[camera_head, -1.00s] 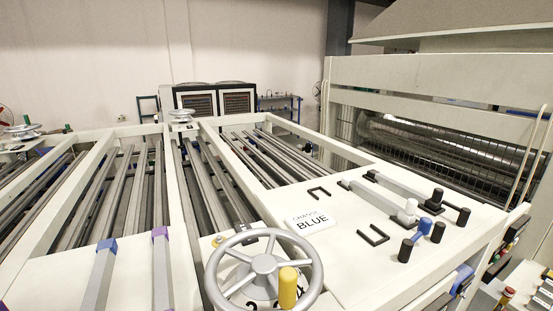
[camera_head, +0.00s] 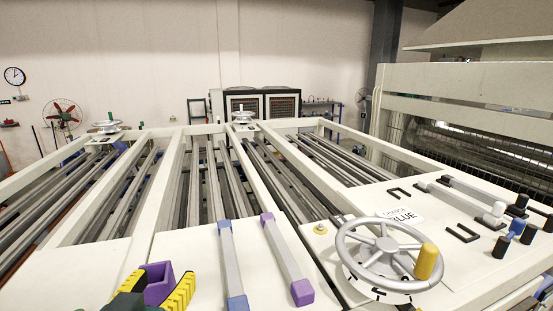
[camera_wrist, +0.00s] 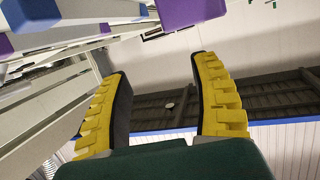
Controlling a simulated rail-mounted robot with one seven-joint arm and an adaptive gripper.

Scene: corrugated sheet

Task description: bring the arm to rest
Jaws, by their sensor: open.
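My gripper (camera_wrist: 163,95) shows in the wrist view with its two yellow-ribbed fingers spread apart and nothing between them. In the head view my gripper (camera_head: 158,285) is at the lower left edge, partly cut off by the frame. A purple block-like end (camera_head: 159,284) shows between or behind its fingers there. In the wrist view a purple block end (camera_wrist: 190,10) and a blue block end (camera_wrist: 28,12) of bars are at the top, apart from the fingers.
Two grey bars with blue (camera_head: 238,303) and purple (camera_head: 302,292) ends lie on the white machine frame. Rollers (camera_head: 205,190) run behind.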

